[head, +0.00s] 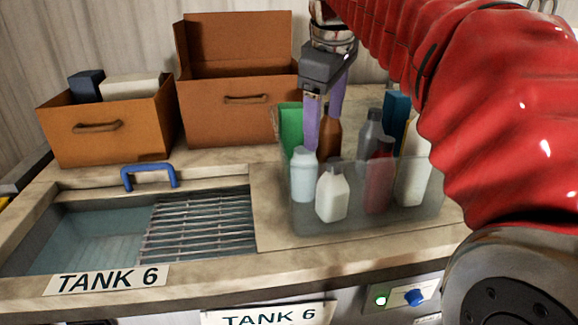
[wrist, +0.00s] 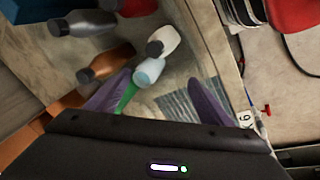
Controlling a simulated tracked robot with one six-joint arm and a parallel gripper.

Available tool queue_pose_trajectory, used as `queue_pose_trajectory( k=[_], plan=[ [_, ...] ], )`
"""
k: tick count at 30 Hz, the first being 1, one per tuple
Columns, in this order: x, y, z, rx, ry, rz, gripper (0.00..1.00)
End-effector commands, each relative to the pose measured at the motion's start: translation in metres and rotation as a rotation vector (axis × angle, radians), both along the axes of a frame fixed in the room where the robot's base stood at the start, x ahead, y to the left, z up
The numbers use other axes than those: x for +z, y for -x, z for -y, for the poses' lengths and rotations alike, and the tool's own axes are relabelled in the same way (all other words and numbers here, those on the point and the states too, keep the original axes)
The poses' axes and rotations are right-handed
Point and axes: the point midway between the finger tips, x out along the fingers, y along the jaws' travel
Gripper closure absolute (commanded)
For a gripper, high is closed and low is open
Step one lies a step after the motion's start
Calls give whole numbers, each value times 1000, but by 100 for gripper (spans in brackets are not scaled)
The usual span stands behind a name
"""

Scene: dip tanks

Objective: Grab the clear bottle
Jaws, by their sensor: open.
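The clear bottle, pale bluish and see-through with a rounded cap (head: 304,176), stands upright at the front left of a translucent bin (head: 290,222). In the wrist view the clear bottle (wrist: 149,72) shows beyond and between the purple fingers, nearer the left one. My gripper (head: 321,138) hangs over the bin with its purple fingers pointing down, open and empty. It is above and slightly right of the clear bottle in the head view. In the wrist view my gripper (wrist: 161,78) has its fingers spread wide. I see no contact with the bottle.
A white bottle (head: 332,196) stands close beside the clear one. Brown (head: 330,135), red (head: 379,180), grey (head: 371,130) and tall white (head: 413,170) bottles and a green item (head: 291,127) crowd the bin. A tank with a metal rack (head: 200,222) lies left; brown boxes (head: 235,115) stand behind.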

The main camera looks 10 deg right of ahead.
Motion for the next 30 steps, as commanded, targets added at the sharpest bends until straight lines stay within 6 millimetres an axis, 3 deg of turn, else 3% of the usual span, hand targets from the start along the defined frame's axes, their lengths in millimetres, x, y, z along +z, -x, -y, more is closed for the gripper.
queue_pose_trajectory(
  k=[18, 24, 30],
  plan=[
    [-64, -86, -6, 298, 4, -243, 26],
    [-80, -101, -7, 368, -3, -290, 26],
    [-83, -103, -8, 385, -4, -300, 26]
  ],
)
